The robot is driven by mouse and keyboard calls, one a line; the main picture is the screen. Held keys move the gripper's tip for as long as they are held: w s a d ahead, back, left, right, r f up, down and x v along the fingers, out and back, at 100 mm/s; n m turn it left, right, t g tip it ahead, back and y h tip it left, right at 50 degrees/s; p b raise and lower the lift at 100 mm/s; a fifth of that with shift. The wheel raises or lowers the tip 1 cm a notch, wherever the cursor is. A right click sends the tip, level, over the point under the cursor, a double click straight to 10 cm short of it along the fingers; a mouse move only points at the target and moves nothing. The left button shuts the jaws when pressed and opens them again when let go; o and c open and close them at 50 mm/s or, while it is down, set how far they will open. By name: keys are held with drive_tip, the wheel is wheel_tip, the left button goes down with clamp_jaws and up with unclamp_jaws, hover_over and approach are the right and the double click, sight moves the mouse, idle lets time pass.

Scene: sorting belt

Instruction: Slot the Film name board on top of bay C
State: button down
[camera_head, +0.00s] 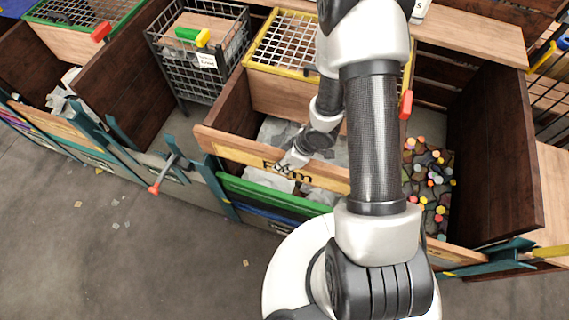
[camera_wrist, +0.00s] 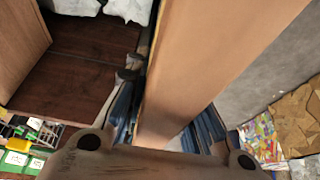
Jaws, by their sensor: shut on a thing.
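The Film name board (camera_head: 228,150) is a long light wood plank with dark lettering, partly covered by my arm. It is above the front of the middle bay, over a green slat (camera_head: 265,195). My gripper (camera_head: 290,160) is shut on the board. In the wrist view the plank (camera_wrist: 215,55) runs between the fingers of my gripper (camera_wrist: 168,125), away to the upper right. I cannot tell whether the board touches the bay posts. No letter C is readable, so I cannot tell which bay is C.
Dark wood dividers (camera_head: 495,150) separate the bays. The right bay holds colourful caps (camera_head: 428,185); the middle one holds grey and white sheets. A black wire basket (camera_head: 200,65) stands behind. A red-tipped clamp lever (camera_head: 165,175) juts out at front left. The floor (camera_head: 110,260) is open.

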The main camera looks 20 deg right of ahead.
drive_tip(key=shift+s+a+f, duration=0.25)
drive_tip(key=shift+f, duration=0.05)
drive_tip(key=shift+a+r, duration=0.15)
drive_tip(key=shift+r, duration=0.05)
drive_tip(key=shift+w+d, duration=0.1)
drive_tip(key=shift+d, duration=0.1)
drive_tip(key=shift+a, duration=0.1)
drive_tip(key=shift+f, duration=0.15)
wheel_tip(320, 180, down, 17)
drive_tip(key=b, duration=1.4)
